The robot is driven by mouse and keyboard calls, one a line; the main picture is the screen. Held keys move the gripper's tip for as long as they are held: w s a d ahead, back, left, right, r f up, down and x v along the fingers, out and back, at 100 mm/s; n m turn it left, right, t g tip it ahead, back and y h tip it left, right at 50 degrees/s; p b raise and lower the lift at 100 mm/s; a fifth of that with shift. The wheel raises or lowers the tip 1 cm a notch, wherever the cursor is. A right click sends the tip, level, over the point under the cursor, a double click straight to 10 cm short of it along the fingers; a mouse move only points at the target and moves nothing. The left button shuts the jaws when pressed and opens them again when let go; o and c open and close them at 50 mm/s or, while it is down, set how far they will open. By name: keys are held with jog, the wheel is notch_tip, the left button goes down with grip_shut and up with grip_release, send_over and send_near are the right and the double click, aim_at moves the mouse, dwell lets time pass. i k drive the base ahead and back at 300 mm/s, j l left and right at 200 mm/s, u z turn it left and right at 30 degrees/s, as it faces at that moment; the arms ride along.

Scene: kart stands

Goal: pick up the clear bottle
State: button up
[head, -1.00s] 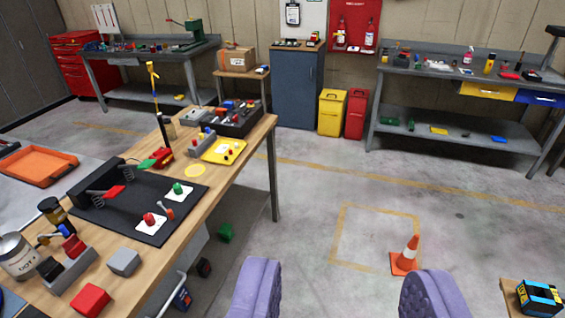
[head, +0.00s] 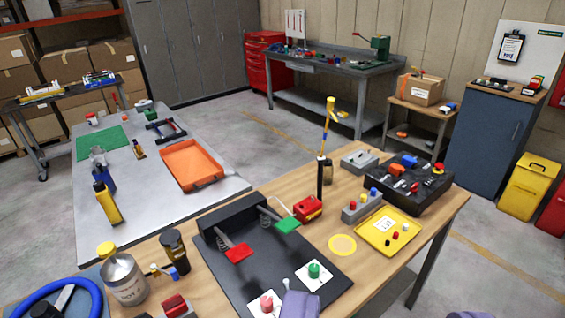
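No bottle stands out for certain as the clear one. A silvery-grey bottle with a yellow cap (head: 125,277) stands upright at the front left of the wooden table (head: 330,205); I cannot tell if it is see-through.
A black pedal board (head: 325,272), a dark bottle (head: 175,251) and a blue steering wheel (head: 55,300) crowd the wooden table. A yellow tray (head: 372,244) is to the right. The grey table (head: 220,190) holds an orange tray (head: 191,165) and a yellow bottle (head: 107,204).

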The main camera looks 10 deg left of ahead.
aim_at(328, 166)
jog(key=i+l+u, duration=0.3)
jog(key=i+l, duration=0.25)
jog(key=i+l+u, duration=0.15)
jog(key=i+l, duration=0.2)
jog(key=i+l+u, duration=0.15)
jog(key=i+l, duration=0.15)
jog(key=i+l+u, duration=0.15)
jog(key=l, duration=0.3)
jog(key=i+l+u, duration=0.15)
jog(key=i+l, duration=0.2)
jog(key=i+l+u, duration=0.15)
jog(key=l, duration=0.35)
jog(key=i+l+u, duration=0.2)
jog(key=l, duration=0.3)
jog(key=i+j, duration=0.05)
